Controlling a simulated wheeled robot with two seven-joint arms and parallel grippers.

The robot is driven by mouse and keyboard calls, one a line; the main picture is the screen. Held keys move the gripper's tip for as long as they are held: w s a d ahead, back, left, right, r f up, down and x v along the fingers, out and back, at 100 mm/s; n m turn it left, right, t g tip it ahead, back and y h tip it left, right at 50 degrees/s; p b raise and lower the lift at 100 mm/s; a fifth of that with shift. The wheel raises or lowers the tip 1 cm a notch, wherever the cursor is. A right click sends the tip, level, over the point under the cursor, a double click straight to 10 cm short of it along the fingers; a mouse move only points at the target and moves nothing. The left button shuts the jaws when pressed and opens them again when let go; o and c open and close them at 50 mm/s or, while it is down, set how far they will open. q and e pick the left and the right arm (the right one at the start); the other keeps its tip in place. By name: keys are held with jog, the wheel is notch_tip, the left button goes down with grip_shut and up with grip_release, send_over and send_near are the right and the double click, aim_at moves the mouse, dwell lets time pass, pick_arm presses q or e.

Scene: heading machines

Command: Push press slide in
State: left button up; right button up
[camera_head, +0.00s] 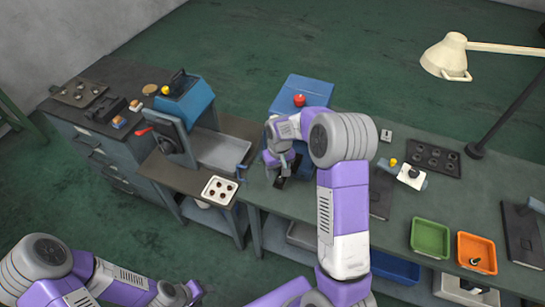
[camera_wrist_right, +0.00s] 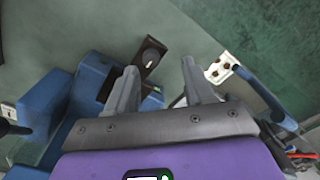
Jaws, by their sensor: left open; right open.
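The press is a blue machine (camera_head: 302,88) with a red knob on top, standing at the back of the green bench. Its dark slide (camera_head: 281,183) sticks out at the front, and my right arm covers part of the press. Contact cannot be told. My left gripper (camera_head: 192,290) is low at the front, away from the bench.
To the right are a green bin (camera_head: 430,238), an orange bin (camera_head: 476,253) and a lamp (camera_head: 447,56). Bench space between press and bins is partly clear.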

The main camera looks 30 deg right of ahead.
aim_at(279, 178)
jog(key=shift+w+d+r, duration=0.15)
jog(key=shift+d+r, duration=0.1)
jog(key=shift+r, duration=0.25)
jog(key=shift+w+d+r, duration=0.1)
jog(key=shift+d+r, duration=0.15)
jog(key=shift+r, duration=0.25)
jog(key=shift+d+f, duration=0.1)
notch_tip(279, 178, down, 7)
jog(key=shift+f+p, duration=0.1)
jog(key=shift+p, duration=0.35)
jog(key=shift+c, duration=0.3)
grip_shut()
